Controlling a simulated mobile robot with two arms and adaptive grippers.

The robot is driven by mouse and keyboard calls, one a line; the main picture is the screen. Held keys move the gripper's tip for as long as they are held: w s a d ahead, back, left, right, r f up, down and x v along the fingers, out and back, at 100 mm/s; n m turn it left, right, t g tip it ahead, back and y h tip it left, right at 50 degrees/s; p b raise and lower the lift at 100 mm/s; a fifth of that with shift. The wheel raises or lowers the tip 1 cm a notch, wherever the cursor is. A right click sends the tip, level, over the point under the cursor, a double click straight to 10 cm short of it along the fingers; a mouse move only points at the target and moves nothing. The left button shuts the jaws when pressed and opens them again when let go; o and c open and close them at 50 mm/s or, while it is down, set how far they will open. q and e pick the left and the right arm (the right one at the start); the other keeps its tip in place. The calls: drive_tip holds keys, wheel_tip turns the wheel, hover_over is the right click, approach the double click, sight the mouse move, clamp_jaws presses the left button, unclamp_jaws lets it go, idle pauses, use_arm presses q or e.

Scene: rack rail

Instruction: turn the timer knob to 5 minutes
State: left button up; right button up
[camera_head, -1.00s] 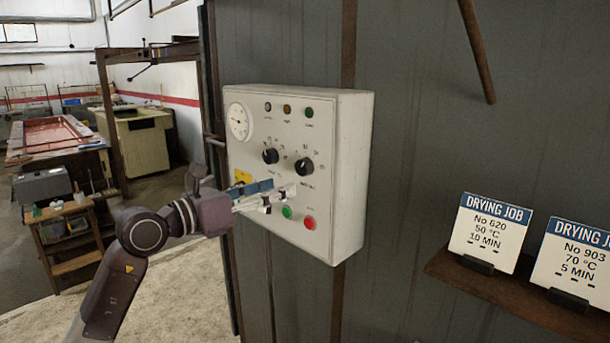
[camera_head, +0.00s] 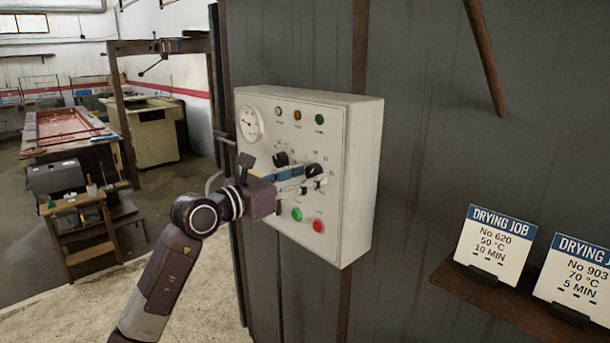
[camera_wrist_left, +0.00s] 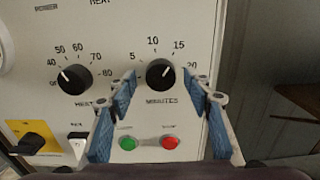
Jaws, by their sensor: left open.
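The timer knob (camera_head: 313,170) is a black round knob on the front of a white control box (camera_head: 362,185). In the left wrist view the timer knob (camera_wrist_left: 160,73) sits above the word MINUTES, with 5, 10, 15 and 20 around it. Its pointer is too small to read surely. My left gripper (camera_head: 316,184) is open at the panel, just below and in front of the knob. In the left wrist view the blue-padded fingers of the gripper (camera_wrist_left: 166,84) stand either side of the knob, apart from it. I cannot tell the remaining depth. My right gripper is not in view.
The heat knob (camera_wrist_left: 75,76) is left of the timer knob. A green button (camera_head: 297,214) and a red button (camera_head: 318,226) are below. A gauge (camera_head: 249,123) is upper left. A card (camera_head: 577,275) reads No 903, 70 °C, 5 MIN; another (camera_head: 494,245) reads No 620, 10 MIN.

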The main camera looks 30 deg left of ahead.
use_arm(q)
drive_tip(key=shift+c, duration=0.2)
drive_tip(key=c, duration=1.1)
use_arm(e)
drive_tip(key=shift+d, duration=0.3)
